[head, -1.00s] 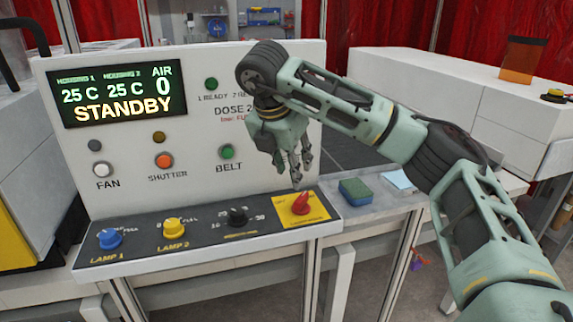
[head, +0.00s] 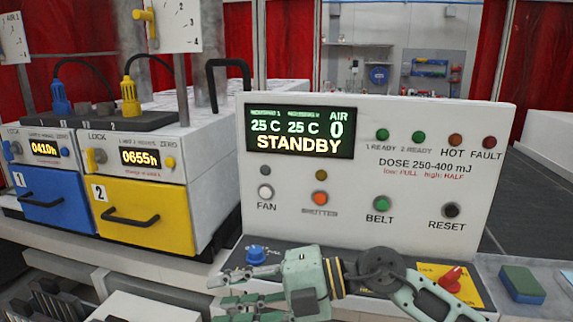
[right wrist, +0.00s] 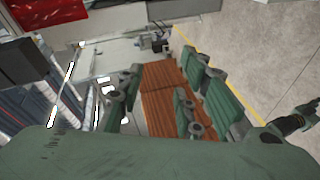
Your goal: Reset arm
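My right arm reaches in from the lower right of the head view, low in front of the control panel (head: 480,130). Its gripper (head: 228,293) points left, with fingers spread and nothing between them. It covers part of the panel's sloped knob shelf. In the right wrist view, the fingers of this gripper (right wrist: 160,100) stand apart, with brown slats visible beyond them. My left gripper is not recognisable in either view. The panel display (head: 299,131) reads STANDBY, 25 C twice and AIR 0.
A blue knob (head: 255,254) and a red knob (head: 450,278) on a yellow plate show beside my arm. The blue drawer (head: 55,205) and yellow drawer (head: 150,220) stand at left. A blue-green sponge (head: 522,285) lies at right. The RESET button (head: 451,210) is unobstructed.

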